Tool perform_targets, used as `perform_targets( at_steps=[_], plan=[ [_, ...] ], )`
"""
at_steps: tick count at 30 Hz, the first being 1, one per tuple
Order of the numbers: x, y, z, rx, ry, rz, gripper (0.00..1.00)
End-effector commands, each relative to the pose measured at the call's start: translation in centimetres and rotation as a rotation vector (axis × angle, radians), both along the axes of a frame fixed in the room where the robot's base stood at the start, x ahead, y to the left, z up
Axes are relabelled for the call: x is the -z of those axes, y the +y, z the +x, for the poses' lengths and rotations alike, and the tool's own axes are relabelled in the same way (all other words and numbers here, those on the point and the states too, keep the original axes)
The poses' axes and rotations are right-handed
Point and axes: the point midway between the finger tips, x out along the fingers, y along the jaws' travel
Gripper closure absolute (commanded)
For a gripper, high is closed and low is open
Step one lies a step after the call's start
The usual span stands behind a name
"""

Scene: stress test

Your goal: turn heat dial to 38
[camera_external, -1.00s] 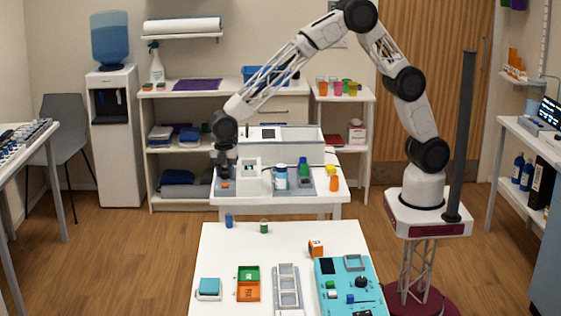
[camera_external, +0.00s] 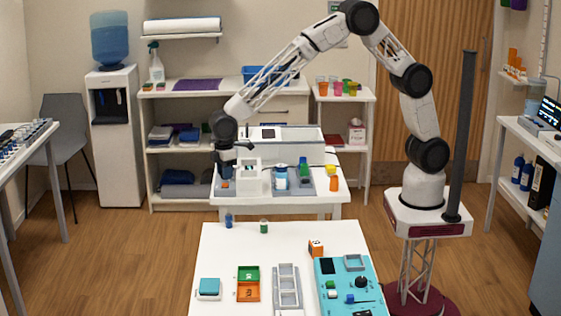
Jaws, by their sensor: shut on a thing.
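My gripper (camera_external: 225,178) points down over a low grey unit (camera_external: 219,190) at the left end of the small back table. It is shut on a small part on top of this unit, which I take to be the heat dial. The fingers hide most of the dial, and its scale and any number are too small to read. An orange patch (camera_external: 226,184) shows just by the fingertips.
A white frame (camera_external: 249,178) stands close right of my gripper. A blue-white jar (camera_external: 280,178) and a green item (camera_external: 303,165) are farther right, with a white machine (camera_external: 290,140) behind. The front table (camera_external: 213,262) holds trays and a teal panel (camera_external: 329,293).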

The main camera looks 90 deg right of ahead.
Motion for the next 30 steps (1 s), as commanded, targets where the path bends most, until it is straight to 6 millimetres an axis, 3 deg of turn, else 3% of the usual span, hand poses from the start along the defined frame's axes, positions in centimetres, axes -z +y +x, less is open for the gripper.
perform_targets(
  at_steps=[30],
  plan=[
    [-0.10,0.01,0.05,0.914,-0.002,0.001,0.90]
  ],
)
